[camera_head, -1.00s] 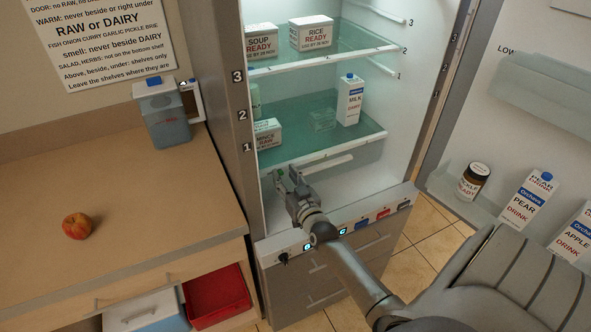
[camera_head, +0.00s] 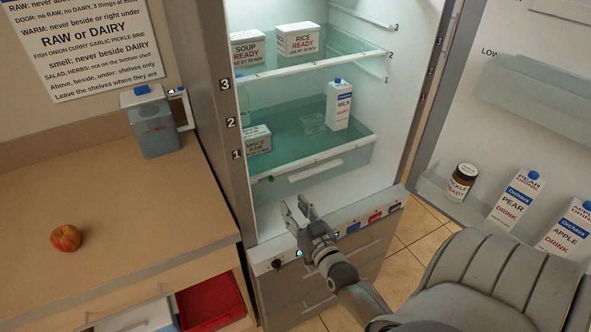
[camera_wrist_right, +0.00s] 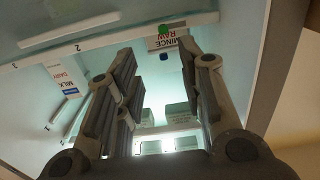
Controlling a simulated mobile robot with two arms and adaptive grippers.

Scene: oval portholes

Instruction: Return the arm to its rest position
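My right gripper (camera_head: 296,209) is just in front of the open fridge's bottom opening, below the lowest glass shelf (camera_head: 300,165). Its two fingers are apart with nothing between them. In the right wrist view the fingers of this gripper (camera_wrist_right: 165,85) are also spread, with the fridge interior beyond them. The right arm comes up from the bottom of the head view. My left gripper does not show in either view.
The fridge holds a mince box (camera_head: 257,140), a milk carton (camera_head: 339,104), a soup box (camera_head: 247,48) and a rice box (camera_head: 298,39). Its open door at right carries a pickle jar (camera_head: 462,182) and drink cartons (camera_head: 516,199). An apple (camera_head: 66,238) lies on the counter (camera_head: 130,205).

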